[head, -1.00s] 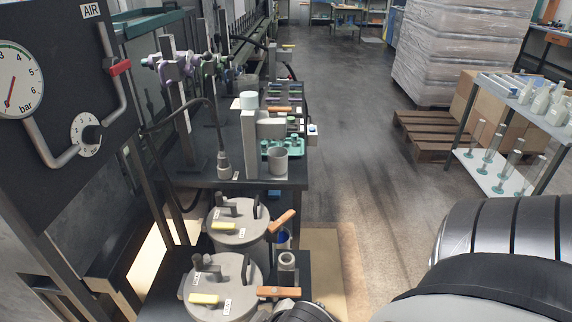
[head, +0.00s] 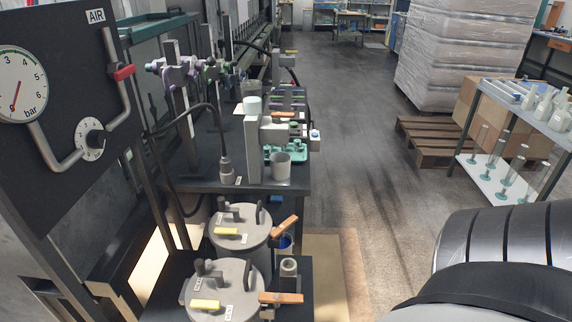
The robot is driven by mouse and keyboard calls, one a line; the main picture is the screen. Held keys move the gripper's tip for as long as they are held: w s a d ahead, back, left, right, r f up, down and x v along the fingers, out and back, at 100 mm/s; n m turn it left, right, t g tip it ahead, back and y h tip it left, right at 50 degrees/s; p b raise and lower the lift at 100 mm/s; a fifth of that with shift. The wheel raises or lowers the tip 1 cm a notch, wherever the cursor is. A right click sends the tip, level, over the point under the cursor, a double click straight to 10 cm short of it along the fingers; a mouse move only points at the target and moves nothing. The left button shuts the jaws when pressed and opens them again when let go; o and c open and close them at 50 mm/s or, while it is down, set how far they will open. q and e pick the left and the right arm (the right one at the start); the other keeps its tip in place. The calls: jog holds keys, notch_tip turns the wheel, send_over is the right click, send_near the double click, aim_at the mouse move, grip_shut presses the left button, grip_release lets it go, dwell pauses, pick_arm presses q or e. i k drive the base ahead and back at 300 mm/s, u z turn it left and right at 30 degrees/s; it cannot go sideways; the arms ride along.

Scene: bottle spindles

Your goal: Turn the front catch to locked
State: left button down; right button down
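Two grey lidded pots stand one behind the other at the lower middle of the head view. The front pot (head: 235,279) has an orange lever (head: 281,297) at its right side, lying about level across the picture. The rear pot (head: 252,223) has a similar orange lever (head: 285,230), slanting up to the right. I cannot read the small labels on the lids, so I cannot tell the catch positions from them. Neither of my grippers is in view. A large dark and grey part of my own right arm fills the lower right corner.
A short grey cylinder (head: 289,268) stands beside the front pot. A black bench (head: 300,184) with a grey cup (head: 281,167) and fixtures lies behind. A gauge panel (head: 62,130) stands at left. Open floor (head: 355,150) lies right, before a shelf rack (head: 503,183).

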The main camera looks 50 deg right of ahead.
aim_at(280, 231)
jog(key=u, duration=1.45)
jog(key=k, duration=1)
jog(key=z, duration=1.45)
jog(key=i, duration=0.5)
jog(key=z, duration=0.1)
